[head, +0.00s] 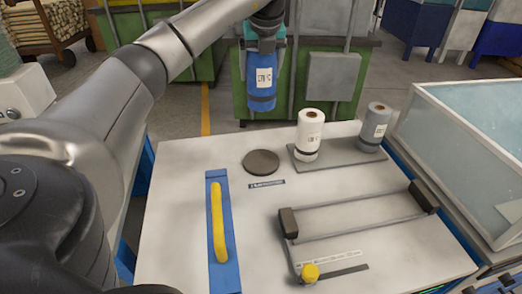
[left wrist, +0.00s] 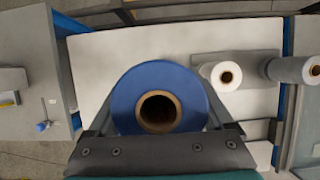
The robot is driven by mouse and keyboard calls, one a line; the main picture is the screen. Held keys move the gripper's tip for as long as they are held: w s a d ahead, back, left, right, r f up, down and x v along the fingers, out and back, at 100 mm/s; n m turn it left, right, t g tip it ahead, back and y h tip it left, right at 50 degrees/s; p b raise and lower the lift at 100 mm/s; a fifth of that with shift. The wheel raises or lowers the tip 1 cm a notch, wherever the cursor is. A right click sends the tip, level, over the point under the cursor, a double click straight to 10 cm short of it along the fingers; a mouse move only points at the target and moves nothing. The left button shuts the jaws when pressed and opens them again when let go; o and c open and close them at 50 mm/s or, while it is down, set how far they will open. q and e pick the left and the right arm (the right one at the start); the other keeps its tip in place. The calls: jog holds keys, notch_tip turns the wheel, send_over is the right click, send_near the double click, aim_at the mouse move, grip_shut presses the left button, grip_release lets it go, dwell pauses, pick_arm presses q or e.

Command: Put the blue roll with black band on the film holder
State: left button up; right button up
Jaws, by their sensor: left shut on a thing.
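The blue roll (head: 262,88) has a white label marked in °C and a dark band near its lower end. My left gripper (head: 264,48) is shut on its upper part and holds it upright in the air, beyond the table's far edge in the head view. In the left wrist view the blue roll (left wrist: 190,85) is seen end-on, with a brown core, between the fingers. No part is clearly marked as the film holder; a flat dark round disc (head: 261,162) with a small label in front lies bare on the table. My right gripper is not in view.
A white roll (head: 310,138) and a grey roll (head: 374,130) stand on a grey plate (head: 338,166). A rod frame (head: 350,226) with dark end blocks, a yellow knob (head: 310,272) and a yellow handle (head: 217,225) on a blue base occupy the front. A glass-topped box (head: 470,130) borders the right.

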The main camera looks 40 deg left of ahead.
aim_at(265, 104)
pick_arm(q)
notch_tip(265, 104, down, 19)
jog(key=shift+b, duration=1.2)
jog(key=shift+r, duration=0.1)
jog(key=o, duration=1.3)
jog(key=p+v, duration=0.1)
jog(key=v, duration=1.1)
